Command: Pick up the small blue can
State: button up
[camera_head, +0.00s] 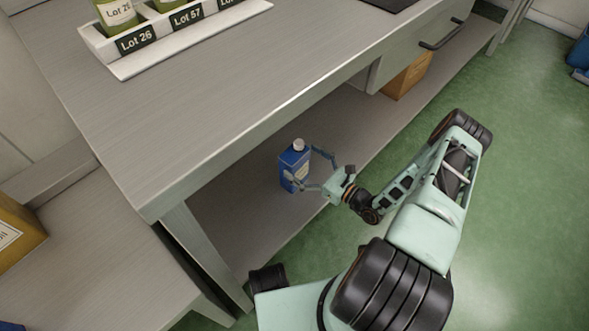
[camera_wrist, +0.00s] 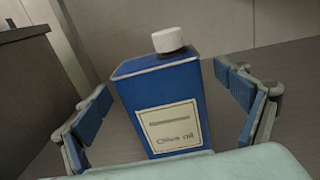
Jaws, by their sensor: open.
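The small blue can (camera_head: 292,168) stands upright on the lower shelf under the bench. It has a white cap and a pale label; in the wrist view the can (camera_wrist: 160,90) fills the middle and the label reads "Olive oil". My gripper (camera_head: 307,166) is open, with its fingers reaching along both sides of the can. In the wrist view my gripper (camera_wrist: 170,105) shows one blue-padded finger left of the can and one right, with gaps on both sides. The can's lower end is hidden behind the gripper body.
The bench top (camera_head: 200,110) overhangs the lower shelf (camera_head: 235,215). A rack (camera_head: 125,68) of labelled bottles stands on the bench top. A brown box (camera_head: 408,76) sits farther right on the shelf. A bench leg (camera_head: 205,245) stands left of the can. Green floor lies open at right.

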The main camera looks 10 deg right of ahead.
aim_at(294, 156)
jog(key=shift+x, duration=1.5)
jog(key=shift+a, duration=0.1)
jog(key=shift+c, duration=0.5)
jog(key=shift+s+f, duration=0.1)
jog(key=c, duration=2)
jog(key=shift+r, duration=0.2)
jog(key=shift+c, duration=0.4)
